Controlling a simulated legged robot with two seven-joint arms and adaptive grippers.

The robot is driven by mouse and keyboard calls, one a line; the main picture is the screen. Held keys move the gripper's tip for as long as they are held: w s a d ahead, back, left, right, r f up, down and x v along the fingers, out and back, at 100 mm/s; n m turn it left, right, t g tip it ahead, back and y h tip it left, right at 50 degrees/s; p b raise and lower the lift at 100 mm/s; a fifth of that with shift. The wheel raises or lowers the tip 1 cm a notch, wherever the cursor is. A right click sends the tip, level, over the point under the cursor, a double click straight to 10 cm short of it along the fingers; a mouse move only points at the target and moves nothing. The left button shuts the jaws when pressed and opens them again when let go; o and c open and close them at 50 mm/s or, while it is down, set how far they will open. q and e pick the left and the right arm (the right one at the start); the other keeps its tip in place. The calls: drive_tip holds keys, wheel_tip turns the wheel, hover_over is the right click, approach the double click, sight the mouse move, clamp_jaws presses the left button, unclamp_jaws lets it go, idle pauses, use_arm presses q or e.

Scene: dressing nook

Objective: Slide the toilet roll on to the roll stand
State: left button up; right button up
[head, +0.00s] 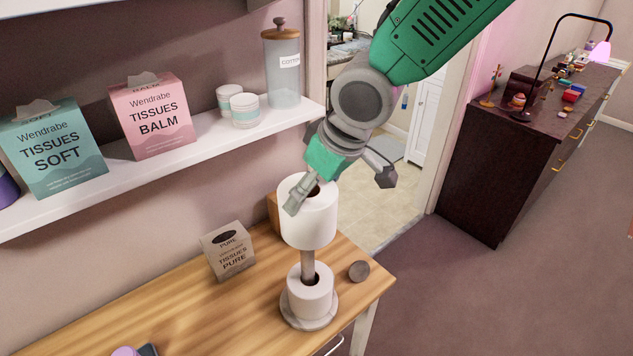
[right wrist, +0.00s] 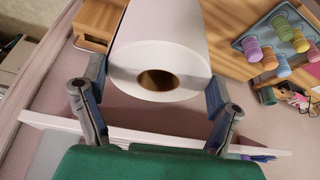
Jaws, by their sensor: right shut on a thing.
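A white toilet roll (head: 308,222) hangs upright in my right gripper (head: 325,190), high over the table. The roll stand has a grey post (head: 307,264) and a round base (head: 309,323). Another white roll (head: 310,293) sits low around the post. The post runs up to the held roll's underside; its top is hidden, so I cannot tell whether it is inside the core. In the right wrist view the fingers lie on either side of the held roll (right wrist: 158,55), its open core facing the camera. My left gripper is not in view.
The stand is near the right end of the wooden table (head: 170,305). A grey round knob-like thing (head: 359,270) lies beside it, and a tissue box (head: 229,251) stands to its left. A white shelf (head: 150,165) with tissue boxes and jars juts out above, left of the arm.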

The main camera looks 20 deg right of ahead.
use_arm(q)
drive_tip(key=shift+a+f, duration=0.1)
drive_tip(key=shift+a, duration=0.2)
use_arm(e)
drive_tip(key=shift+a, duration=0.25)
drive_tip(key=shift+d, duration=0.7)
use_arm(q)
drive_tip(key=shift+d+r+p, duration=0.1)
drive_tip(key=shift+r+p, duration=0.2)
use_arm(e)
drive_tip(key=shift+a, duration=0.55)
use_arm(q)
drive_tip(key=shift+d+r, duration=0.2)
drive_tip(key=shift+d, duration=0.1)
use_arm(e)
drive_tip(key=shift+d, duration=0.2)
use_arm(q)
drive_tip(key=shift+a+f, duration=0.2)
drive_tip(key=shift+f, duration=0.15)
use_arm(e)
drive_tip(key=shift+a+f, duration=0.25)
drive_tip(key=shift+f, duration=0.3)
use_arm(q)
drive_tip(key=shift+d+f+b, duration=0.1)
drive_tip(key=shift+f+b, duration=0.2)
drive_tip(key=shift+b, duration=0.2)
use_arm(e)
drive_tip(key=shift+d+f, duration=0.15)
drive_tip(key=shift+f, duration=0.4)
